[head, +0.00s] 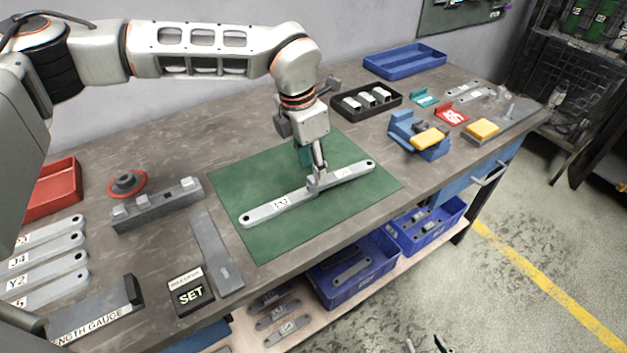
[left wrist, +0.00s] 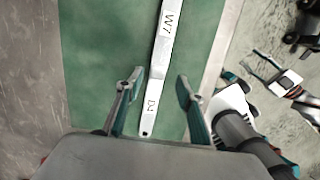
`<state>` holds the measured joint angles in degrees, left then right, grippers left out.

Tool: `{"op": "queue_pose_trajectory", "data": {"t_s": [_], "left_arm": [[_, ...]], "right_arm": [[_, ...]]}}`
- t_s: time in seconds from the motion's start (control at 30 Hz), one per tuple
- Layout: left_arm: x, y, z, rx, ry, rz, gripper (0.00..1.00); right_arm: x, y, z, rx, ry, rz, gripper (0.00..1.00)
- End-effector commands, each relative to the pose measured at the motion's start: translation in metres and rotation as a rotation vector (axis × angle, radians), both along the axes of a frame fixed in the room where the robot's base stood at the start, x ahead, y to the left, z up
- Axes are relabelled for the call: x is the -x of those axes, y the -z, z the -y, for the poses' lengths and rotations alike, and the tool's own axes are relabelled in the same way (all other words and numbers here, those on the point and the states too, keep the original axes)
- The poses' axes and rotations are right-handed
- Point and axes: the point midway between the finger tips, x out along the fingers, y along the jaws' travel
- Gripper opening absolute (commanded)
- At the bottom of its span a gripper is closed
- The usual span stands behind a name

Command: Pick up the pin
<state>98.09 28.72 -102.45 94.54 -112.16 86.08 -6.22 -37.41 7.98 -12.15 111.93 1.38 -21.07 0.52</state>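A small upright metal post (head: 509,107) that looks like a pin stands on the grey plate at the far right of the bench; I cannot be sure it is the pin. My left gripper (head: 316,183) is low over the middle of a long pale bar (head: 262,212) on the green mat (head: 233,181). In the left wrist view its fingers (left wrist: 158,84) are spread, with the bar (left wrist: 160,60) between them and gaps at both sides. My right gripper (head: 424,345) shows only as tips at the bottom edge, apart from each other, away from the bench.
A blue fixture (head: 404,127) with a yellow block, a black tray (head: 345,104) of pale blocks and a blue tray (head: 375,68) stand at the right and back. A grey rail block (head: 158,207), a flat grey bar (head: 213,250) and a SET box (head: 190,293) lie left of the mat.

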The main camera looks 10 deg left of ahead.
Motion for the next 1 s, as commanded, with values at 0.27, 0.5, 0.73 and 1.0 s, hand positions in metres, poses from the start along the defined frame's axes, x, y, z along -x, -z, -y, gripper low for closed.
{"op": "queue_pose_trajectory", "data": {"t_s": [0.27, 0.5, 0.73, 1.0], "left_arm": [[-0.003, 0.031, 0.001, -0.001, 0.000, -0.001, 0.38], [-0.003, 0.031, 0.001, 0.000, 0.000, 0.000, 0.22], [-0.004, 0.031, 0.001, 0.001, 0.000, 0.001, 0.00], [-0.004, 0.028, 0.001, 0.000, 0.000, 0.001, 0.00]], "right_arm": [[-0.007, -0.011, -0.001, -0.004, 0.000, 0.019, 0.40], [-0.007, -0.012, -0.001, -0.004, 0.000, 0.020, 0.40], [-0.006, -0.009, -0.001, -0.003, 0.000, 0.016, 0.40], [-0.005, -0.007, -0.001, -0.002, 0.000, 0.011, 0.40]]}}
